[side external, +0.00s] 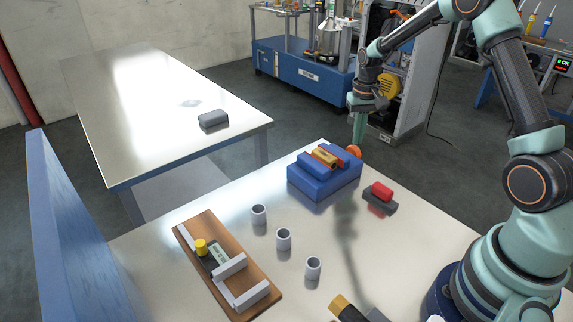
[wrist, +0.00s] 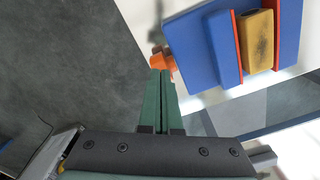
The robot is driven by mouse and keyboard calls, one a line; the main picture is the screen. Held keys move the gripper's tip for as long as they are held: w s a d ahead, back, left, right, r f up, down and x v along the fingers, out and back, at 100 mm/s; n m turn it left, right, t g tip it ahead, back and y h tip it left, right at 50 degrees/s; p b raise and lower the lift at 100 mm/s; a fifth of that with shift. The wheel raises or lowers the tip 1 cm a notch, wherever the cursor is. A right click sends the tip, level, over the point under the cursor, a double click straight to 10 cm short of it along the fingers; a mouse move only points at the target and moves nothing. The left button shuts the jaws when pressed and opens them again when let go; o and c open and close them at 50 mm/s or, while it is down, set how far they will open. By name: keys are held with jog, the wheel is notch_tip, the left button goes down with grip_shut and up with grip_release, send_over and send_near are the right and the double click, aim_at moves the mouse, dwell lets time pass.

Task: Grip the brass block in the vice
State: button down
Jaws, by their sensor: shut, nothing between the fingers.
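The blue vice (side external: 322,185) stands near the far edge of the front table. The brass block (side external: 325,155) sits between its red-lined jaws. In the wrist view the block (wrist: 259,40) lies between the two red strips of the vice (wrist: 205,42); whether both strips press on it I cannot tell. The vice's orange handle (side external: 354,151) sticks out at its right end, and it also shows in the wrist view (wrist: 162,63). My gripper (wrist: 160,74) is shut and empty, its green fingertips right at the handle; contact is unclear.
A red block on a dark base (side external: 380,197) stands right of the vice. Several grey cups (side external: 284,239) stand in front of it. A wooden board (side external: 225,260) with white bars lies front left. A second table (side external: 160,110) with a grey block (side external: 213,119) stands behind.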

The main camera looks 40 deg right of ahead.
jog(key=shift+f, duration=0.9)
jog(key=shift+w+f, duration=0.15)
jog(key=shift+w, duration=0.15)
dwell(0.9)
jog(key=shift+w+r, duration=0.2)
jog(key=shift+w, duration=0.45)
dwell(0.8)
jog(key=shift+w+f, duration=0.1)
jog(key=shift+w, duration=0.25)
dwell(0.5)
jog(key=shift+r, duration=0.95)
jog(key=shift+s, duration=0.1)
jog(key=shift+s, duration=1.2)
